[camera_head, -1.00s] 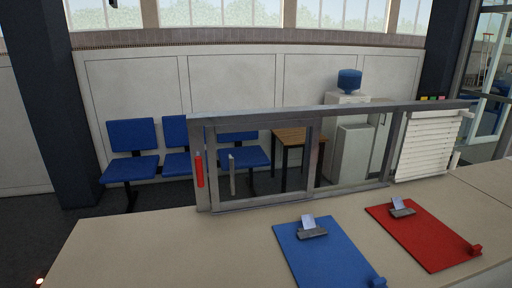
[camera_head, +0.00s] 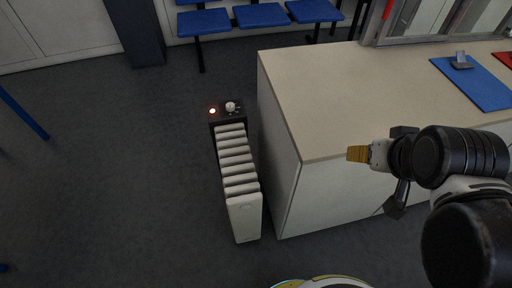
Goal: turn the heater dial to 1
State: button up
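A white ribbed heater (camera_head: 238,165) stands on the dark floor, left of the counter. Its black control panel (camera_head: 222,120) is at the far end. A pale round dial (camera_head: 231,106) sits on the panel, with a small glowing orange light (camera_head: 212,111) to its left. The dial's numbers and pointer are too small to read.
The beige counter (camera_head: 345,85) stands close along the heater's right side. A blue clipboard (camera_head: 480,84) lies on it under the framed window. Blue chairs (camera_head: 262,15) stand at the back. The floor left of the heater is clear.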

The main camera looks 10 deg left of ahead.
aim_at(229, 107)
jog(key=j, duration=0.6)
jog(key=i+j+u, duration=0.1)
jog(key=j, duration=0.55)
jog(key=i+j, duration=0.1)
jog(key=j, duration=0.5)
jog(key=u, duration=0.05)
